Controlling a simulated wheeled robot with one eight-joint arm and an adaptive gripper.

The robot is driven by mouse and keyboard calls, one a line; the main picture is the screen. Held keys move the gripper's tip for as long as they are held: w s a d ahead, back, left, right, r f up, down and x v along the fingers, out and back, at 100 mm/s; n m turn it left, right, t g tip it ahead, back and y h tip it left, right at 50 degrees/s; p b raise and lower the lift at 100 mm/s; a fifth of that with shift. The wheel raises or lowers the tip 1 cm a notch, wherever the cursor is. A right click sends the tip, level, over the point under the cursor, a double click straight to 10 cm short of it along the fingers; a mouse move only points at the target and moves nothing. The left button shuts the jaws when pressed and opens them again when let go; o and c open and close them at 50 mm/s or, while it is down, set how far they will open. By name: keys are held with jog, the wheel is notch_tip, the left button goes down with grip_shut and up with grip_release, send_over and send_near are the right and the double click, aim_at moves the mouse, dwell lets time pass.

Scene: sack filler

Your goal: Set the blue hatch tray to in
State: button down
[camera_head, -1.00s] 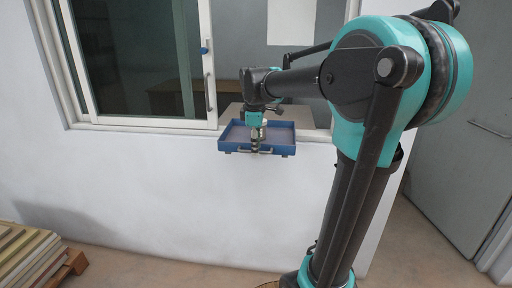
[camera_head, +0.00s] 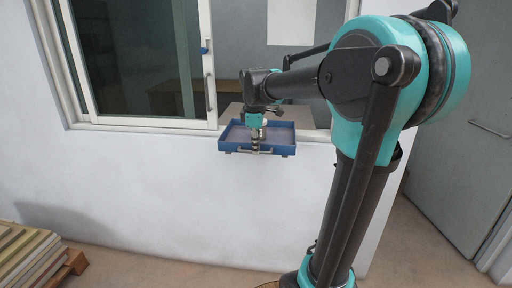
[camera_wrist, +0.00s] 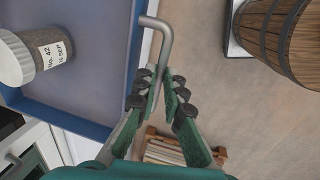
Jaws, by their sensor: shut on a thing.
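The blue hatch tray (camera_head: 231,147) sits at the sill of the window opening and juts out from the white wall toward me. A metal bar handle (camera_wrist: 160,42) runs along its front edge. My gripper (camera_head: 255,148) is at the tray's front, pointing down, and is shut on that handle. In the wrist view my gripper's fingers (camera_wrist: 168,90) close around the handle near one end, and the blue tray (camera_wrist: 125,90) lies to the left. A jar (camera_wrist: 42,55) with a printed label stands in the tray; in the head view my gripper partly hides it.
A sliding window (camera_head: 140,60) with a pull handle (camera_head: 210,95) is left of the opening. Stacked boards (camera_head: 35,255) lie on a pallet at the lower left. A grey door (camera_head: 465,150) is at the right. A wooden barrel (camera_wrist: 285,40) shows in the wrist view.

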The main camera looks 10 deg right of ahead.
jog(key=shift+w, duration=0.1)
jog(key=w+d, duration=0.3)
jog(key=w, duration=0.8)
jog(key=w+d, duration=0.4)
jog(key=w, duration=0.7)
jog(key=w+d, duration=0.3)
jog(key=w, duration=0.7)
jog(key=shift+w+d, duration=0.35)
jog(key=shift+w, duration=0.05)
jog(key=c, duration=1.7)
grip_release()
jog(key=shift+w, duration=0.1)
jog(key=shift+o, duration=0.5)
notch_tip(320, 180, up, 12)
jog(key=s, duration=0.2)
jog(key=shift+s+a, duration=0.2)
jog(key=shift+a, duration=0.15)
jog(key=shift+f, duration=0.15)
